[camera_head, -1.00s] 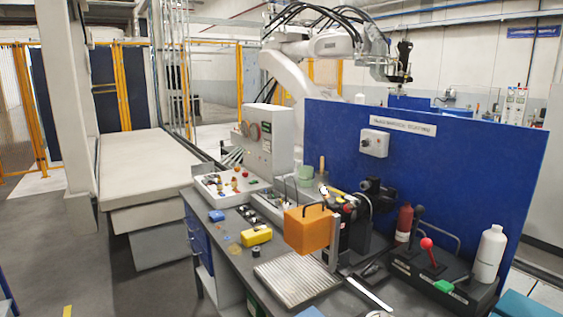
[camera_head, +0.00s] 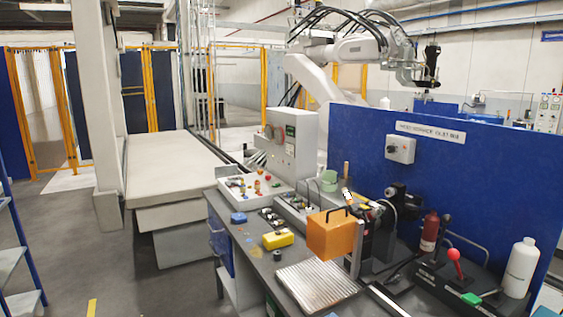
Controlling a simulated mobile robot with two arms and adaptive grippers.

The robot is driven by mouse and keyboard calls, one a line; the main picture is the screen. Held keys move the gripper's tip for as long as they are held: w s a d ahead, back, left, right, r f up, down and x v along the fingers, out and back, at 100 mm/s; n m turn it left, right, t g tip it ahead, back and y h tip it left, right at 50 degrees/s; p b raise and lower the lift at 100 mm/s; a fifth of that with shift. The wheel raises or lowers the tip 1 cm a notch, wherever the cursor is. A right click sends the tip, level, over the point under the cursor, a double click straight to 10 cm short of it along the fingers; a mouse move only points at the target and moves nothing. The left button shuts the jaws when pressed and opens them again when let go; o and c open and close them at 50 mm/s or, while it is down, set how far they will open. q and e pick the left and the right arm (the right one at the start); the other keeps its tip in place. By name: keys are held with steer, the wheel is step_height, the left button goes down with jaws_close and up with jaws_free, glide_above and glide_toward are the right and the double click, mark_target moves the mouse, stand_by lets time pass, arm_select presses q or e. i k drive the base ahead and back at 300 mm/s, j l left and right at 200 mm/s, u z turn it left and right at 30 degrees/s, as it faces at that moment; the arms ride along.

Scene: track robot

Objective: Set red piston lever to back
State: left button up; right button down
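The lever leans a little toward the upper left in the picture. A green piece (camera_head: 471,298) sits at the front of the block. Neither of my grippers is in the head view.
A white bottle (camera_head: 520,268) and a dark red bottle (camera_head: 430,231) flank the lever. An orange box (camera_head: 331,237), a ribbed metal plate (camera_head: 316,284) and a yellow box (camera_head: 278,239) lie left on the bench. The blue panel (camera_head: 480,185) stands behind. Floor at left is open.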

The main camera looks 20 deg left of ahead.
mark_target(453, 255)
steer(key=i+j+z, duration=0.15)
steer(key=z, duration=0.3)
steer(key=j+z, duration=0.4)
steer(key=i+j+z, duration=0.1)
steer(key=j+z, duration=0.2)
steer(key=z, duration=0.15)
